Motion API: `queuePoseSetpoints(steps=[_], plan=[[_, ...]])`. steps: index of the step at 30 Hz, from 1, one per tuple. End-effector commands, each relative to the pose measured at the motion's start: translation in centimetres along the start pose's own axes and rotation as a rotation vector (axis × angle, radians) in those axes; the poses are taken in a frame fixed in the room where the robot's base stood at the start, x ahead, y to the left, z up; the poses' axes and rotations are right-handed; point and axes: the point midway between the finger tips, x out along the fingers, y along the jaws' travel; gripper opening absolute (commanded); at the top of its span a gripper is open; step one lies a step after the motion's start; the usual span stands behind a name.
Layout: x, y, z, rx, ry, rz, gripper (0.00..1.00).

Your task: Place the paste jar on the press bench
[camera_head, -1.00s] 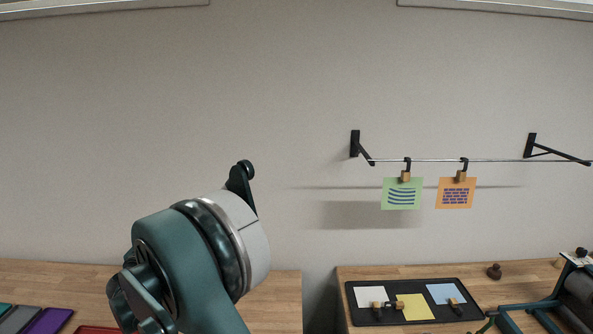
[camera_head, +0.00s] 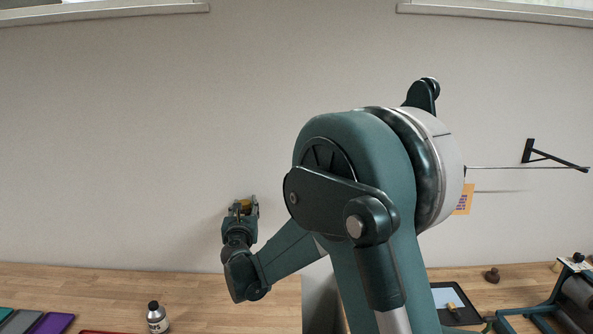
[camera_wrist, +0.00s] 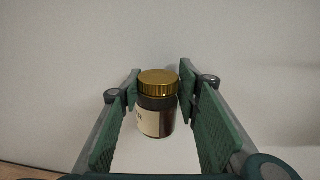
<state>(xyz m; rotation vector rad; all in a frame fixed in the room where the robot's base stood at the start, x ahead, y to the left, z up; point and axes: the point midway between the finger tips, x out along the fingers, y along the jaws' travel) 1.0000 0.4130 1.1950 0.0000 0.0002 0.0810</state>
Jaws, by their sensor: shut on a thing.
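The paste jar (camera_wrist: 157,104), dark with a gold ribbed lid and a pale label, is upright between the green finger pads in the wrist view. My gripper (camera_wrist: 158,92) is shut on it. In the head view, my gripper (camera_head: 243,206) points up in front of the wall, above the left bench, with a bit of gold showing between its fingers. The right bench (camera_head: 470,273), wooden with a roller press (camera_head: 577,297) at its right end, looks like the press bench. My arm hides its left part.
The right bench holds a dark tray (camera_head: 466,315) and a small brown knob-like object (camera_head: 492,275). A wall rail (camera_head: 525,168) hangs above it.

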Motion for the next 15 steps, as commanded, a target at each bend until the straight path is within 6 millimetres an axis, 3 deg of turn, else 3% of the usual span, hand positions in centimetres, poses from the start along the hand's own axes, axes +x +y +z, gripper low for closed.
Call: queuePoseSetpoints(steps=[1,7,15], plan=[[-0.2,-1.6,0.5,0.000,0.000,0.003,0.13],[-1.2,-6.7,1.6,0.000,0.000,0.027,0.13],[-2.5,-13.6,1.8,0.000,0.000,0.047,0.13]])
